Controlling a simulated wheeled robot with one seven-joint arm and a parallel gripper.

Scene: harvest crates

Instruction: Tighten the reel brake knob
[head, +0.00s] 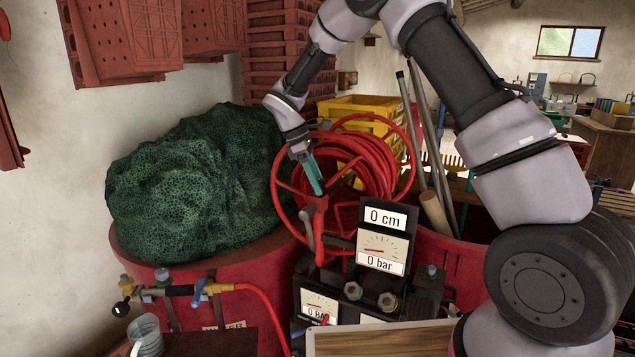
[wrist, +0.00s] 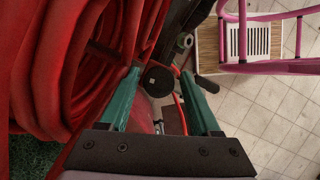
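The red hose reel (head: 362,165) stands in the middle of the head view, wound with red hose. In the wrist view its hose (wrist: 75,60) fills the left side. A round black knob (wrist: 157,82), which looks like the brake knob, shows between my fingertips in the wrist view. I cannot make it out in the head view. My gripper (head: 318,188) points down at the reel's front, near its red bracket. In the wrist view its teal fingers (wrist: 161,74) are apart, with a gap on both sides of the knob. Whether the knob lies between or beyond the tips is unclear.
A gauge panel (head: 383,240) reading 0 cm and 0 bar stands just right of the reel's bracket. A green net heap (head: 195,185) on a red drum (head: 210,268) lies left. Yellow crates (head: 375,108) and long poles (head: 418,135) stand behind.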

